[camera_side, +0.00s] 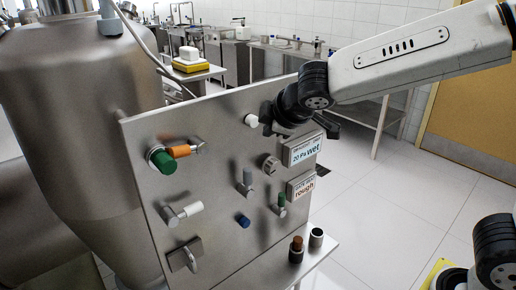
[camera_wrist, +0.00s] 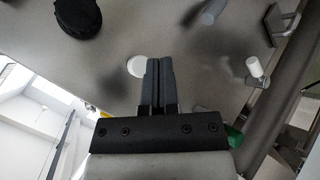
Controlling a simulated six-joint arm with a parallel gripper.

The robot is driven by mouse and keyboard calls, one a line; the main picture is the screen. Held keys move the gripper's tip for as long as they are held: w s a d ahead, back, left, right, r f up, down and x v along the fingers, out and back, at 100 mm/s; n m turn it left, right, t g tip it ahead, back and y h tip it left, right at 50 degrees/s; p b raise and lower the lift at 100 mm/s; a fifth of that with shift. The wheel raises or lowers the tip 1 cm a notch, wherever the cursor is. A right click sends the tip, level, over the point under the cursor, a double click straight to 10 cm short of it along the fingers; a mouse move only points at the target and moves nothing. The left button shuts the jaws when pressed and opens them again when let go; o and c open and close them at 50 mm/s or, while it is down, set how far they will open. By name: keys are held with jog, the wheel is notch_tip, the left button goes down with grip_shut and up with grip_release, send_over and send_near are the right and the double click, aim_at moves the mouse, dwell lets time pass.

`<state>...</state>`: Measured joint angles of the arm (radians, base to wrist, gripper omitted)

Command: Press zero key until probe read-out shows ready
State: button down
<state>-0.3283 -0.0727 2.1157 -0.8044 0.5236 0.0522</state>
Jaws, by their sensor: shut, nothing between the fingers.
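A white round key (camera_side: 251,120) sits near the top of the steel panel (camera_side: 215,150); no label on it is readable. It also shows in the wrist view (camera_wrist: 136,67), just left of my fingertips. My gripper (camera_side: 266,122) is shut and empty, close to the panel beside this key. The wrist view shows its two fingers (camera_wrist: 159,64) together; whether they touch the panel cannot be told. A read-out (camera_side: 304,149) on the panel's right shows "20 Pa wet". A lower read-out (camera_side: 301,186) shows "rough". Their small top lines are unreadable.
The panel carries an orange and green handle (camera_side: 166,158), a white-tipped lever (camera_side: 184,212), a blue knob (camera_side: 243,221), a grey dial (camera_side: 270,165) and a small green-tipped lever (camera_side: 281,203). A steel vessel (camera_side: 75,110) stands left.

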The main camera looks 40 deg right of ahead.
aim_at(252, 121)
jog(key=shift+s, duration=2.4)
dwell(0.6)
jog(key=shift+s, duration=1.25)
jog(key=shift+w, duration=0.1)
jog(key=w, duration=0.8)
jog(key=shift+w, duration=0.3)
jog(key=shift+w, duration=0.15)
dwell(1.6)
jog(key=shift+w, duration=0.3)
dwell(0.5)
